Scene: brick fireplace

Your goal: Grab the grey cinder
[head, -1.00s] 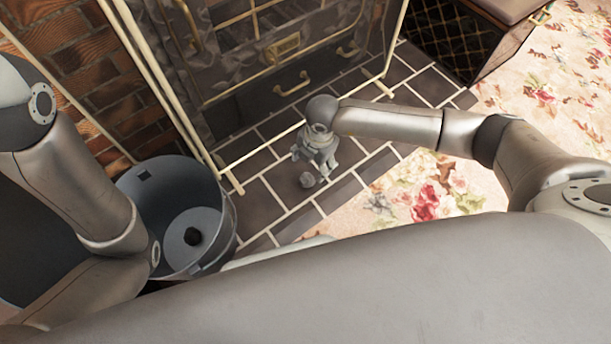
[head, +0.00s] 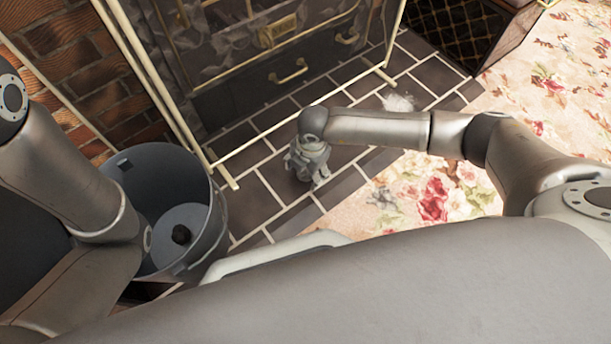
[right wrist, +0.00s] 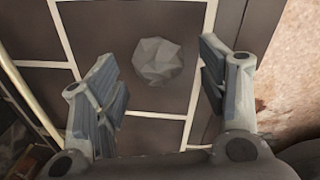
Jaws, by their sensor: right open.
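The grey cinder (right wrist: 158,62) is a faceted, light grey lump lying on the dark hearth tiles. In the right wrist view it shows between and beyond the two fingers of my right gripper (right wrist: 160,72), with gaps on both sides. The fingers are apart and empty. In the head view my right gripper (head: 308,172) points down over the hearth tiles and hides the cinder. My left arm comes in at the left; its gripper is out of view.
The fireplace screen (head: 235,103) rises behind. A pale ash patch (head: 398,102) lies on the tiles. A floral rug (head: 450,190) is at the right.

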